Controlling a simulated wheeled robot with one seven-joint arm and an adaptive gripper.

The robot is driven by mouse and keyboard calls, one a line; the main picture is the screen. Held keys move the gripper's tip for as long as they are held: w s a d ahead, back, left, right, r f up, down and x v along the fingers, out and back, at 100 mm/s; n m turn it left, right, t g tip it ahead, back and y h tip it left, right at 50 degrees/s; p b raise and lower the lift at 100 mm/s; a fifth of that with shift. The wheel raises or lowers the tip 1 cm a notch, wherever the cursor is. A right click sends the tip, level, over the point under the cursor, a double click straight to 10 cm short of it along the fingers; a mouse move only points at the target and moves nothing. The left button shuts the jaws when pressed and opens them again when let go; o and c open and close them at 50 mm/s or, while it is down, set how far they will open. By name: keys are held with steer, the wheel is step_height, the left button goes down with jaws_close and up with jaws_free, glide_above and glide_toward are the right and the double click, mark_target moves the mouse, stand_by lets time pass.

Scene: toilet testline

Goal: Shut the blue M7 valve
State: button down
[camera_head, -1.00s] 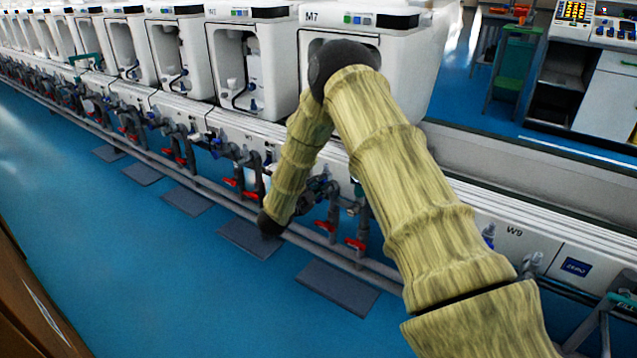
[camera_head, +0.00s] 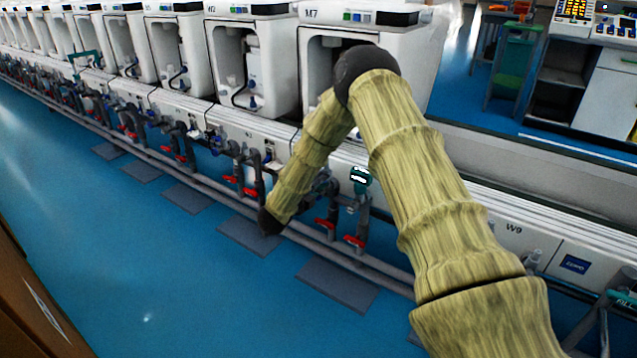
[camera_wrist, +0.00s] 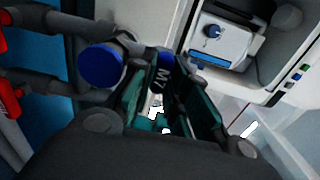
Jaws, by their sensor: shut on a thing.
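In the wrist view, my gripper (camera_wrist: 160,82) has its two teal fingers closed around a dark blue handle (camera_wrist: 165,61) marked M7. This is the blue M7 valve's handle, and its lower part is hidden between the fingers. Its angle to the pipe is hard to tell. In the head view, my forearm comes down in front of the pipes below the machine labelled M7 (camera_head: 404,50). My arm hides most of the gripper and the valve there.
A round blue knob (camera_wrist: 101,66) on grey pipes is close left of the fingers. Red valve handles (camera_head: 354,241) hang low on the pipes. The blue floor (camera_head: 130,260) in front is open.

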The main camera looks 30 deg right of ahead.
steer(key=shift+s+f, duration=0.1)
steer(key=c, duration=1.4)
jaws_free()
steer(key=shift+a, duration=0.1)
steer(key=v, duration=1.1)
steer(key=shift+s+a, duration=0.15)
steer(key=shift+a, duration=0.2)
